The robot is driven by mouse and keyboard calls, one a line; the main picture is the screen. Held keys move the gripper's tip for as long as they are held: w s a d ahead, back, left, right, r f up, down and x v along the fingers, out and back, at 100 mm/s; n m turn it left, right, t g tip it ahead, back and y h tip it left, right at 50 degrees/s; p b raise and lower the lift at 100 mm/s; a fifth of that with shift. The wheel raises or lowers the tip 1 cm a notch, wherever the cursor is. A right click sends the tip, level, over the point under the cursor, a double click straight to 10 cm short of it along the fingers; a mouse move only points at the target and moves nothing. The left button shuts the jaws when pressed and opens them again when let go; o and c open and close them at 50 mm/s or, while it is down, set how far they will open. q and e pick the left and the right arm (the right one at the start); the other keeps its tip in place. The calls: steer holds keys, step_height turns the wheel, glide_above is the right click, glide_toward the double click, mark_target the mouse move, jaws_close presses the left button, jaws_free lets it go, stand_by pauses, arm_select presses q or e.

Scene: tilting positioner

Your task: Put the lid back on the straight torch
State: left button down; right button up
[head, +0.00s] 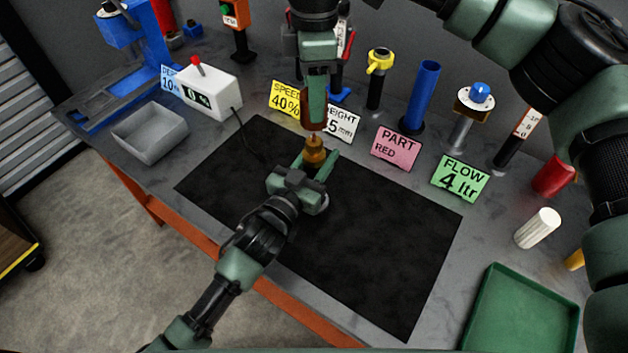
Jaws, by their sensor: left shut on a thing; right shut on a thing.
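My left gripper (316,164) is the lower one, over the black mat. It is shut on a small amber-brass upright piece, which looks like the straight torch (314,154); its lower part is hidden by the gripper. My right gripper (314,112) comes down from above, directly over the left one. It is shut on a reddish-brown piece, which looks like the lid (315,125). The lid is right above the narrow top of the torch and roughly in line with it. I cannot tell whether the two touch.
The black mat (370,250) is otherwise clear. Behind it stand cards, including a pink card (396,148) and a green card (461,179), with several posts. A grey bin (150,134) is at left, a green tray (522,312) at lower right, a white cylinder (538,228) at right.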

glide_above(314, 141)
steer(key=shift+f, duration=2.5)
steer(key=shift+f, duration=0.1)
steer(key=shift+f, duration=0.75)
steer(key=shift+f, duration=0.6)
